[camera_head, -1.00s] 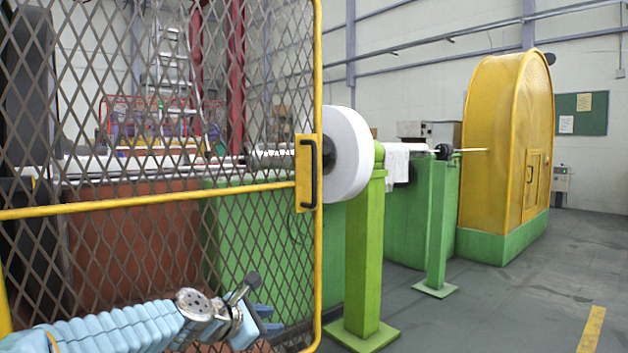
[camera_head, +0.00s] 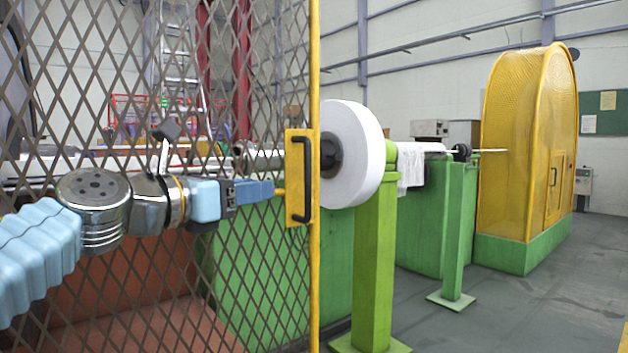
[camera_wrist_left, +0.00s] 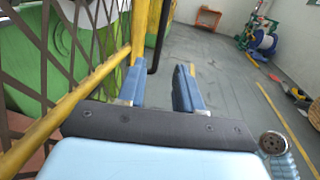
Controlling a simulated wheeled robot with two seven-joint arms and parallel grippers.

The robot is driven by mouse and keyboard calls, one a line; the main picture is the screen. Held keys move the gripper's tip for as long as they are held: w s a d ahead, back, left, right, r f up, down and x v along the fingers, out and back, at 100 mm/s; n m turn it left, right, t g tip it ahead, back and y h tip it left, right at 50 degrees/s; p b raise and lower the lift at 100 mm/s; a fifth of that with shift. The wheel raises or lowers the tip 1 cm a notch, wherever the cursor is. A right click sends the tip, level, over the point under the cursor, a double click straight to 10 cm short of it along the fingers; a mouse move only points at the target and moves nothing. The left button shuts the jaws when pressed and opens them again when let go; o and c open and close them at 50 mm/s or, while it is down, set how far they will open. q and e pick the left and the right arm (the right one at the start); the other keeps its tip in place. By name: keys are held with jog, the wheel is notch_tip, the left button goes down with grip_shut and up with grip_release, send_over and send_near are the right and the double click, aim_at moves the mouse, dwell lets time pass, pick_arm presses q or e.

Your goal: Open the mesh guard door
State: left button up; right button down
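The mesh guard door (camera_head: 312,80) is a yellow frame with grey diamond mesh, filling the left of the head view. A yellow plate (camera_head: 297,208) on its right edge carries a black vertical handle (camera_head: 307,178). My left gripper (camera_head: 262,191) is in front of the mesh, just left of the handle at about its height. In the left wrist view its two blue fingers (camera_wrist_left: 160,84) are spread with nothing gripped. The black handle (camera_wrist_left: 158,45) shows ahead, between the finger lines, apparently short of contact. My right gripper is out of view.
A white reel (camera_head: 350,155) on a green post (camera_head: 374,260) stands just right of the door edge. A tall yellow enclosure (camera_head: 520,140) stands farther right. The grey floor (camera_head: 500,310) at the right is open.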

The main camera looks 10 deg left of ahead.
pick_arm(q)
jog(key=p, duration=0.3)
send_over(308, 218)
jog(key=shift+w+a, duration=0.1)
jog(key=shift+w, duration=0.25)
jog(key=shift+c, duration=0.2)
grip_shut()
